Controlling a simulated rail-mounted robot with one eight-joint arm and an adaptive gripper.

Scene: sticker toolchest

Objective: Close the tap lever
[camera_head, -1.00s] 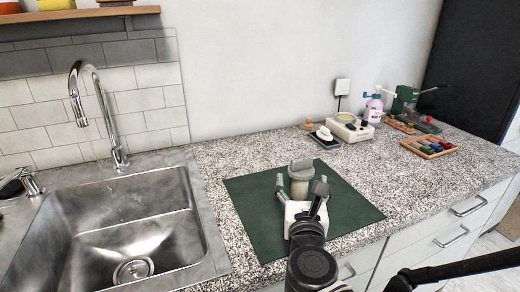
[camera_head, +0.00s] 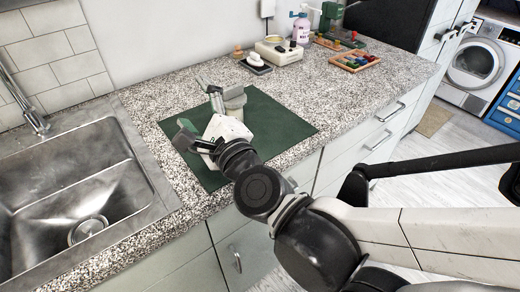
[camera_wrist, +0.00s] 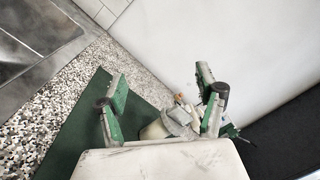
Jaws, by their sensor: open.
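A pale grey-green fitting (camera_head: 235,101) with a rounded body stands on a dark green mat (camera_head: 284,122); a thin light bar shows at its left, which may be its lever. It also shows in the wrist view (camera_wrist: 154,131), partly hidden behind my gripper's body and right finger. I cannot tell the lever's exact angle. My gripper (camera_head: 198,116) is open, with its green and grey fingers spread, in front and to the left of the fitting. In the wrist view, the gap between the fingers (camera_wrist: 160,88) is empty, and the fitting lies nearer the right finger.
A steel sink (camera_head: 75,195) with a chrome faucet (camera_head: 28,105) is at the left. A cream device (camera_head: 279,54), a lilac bottle (camera_head: 301,29) and a wooden tray of coloured pieces (camera_head: 355,61) stand farther back.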

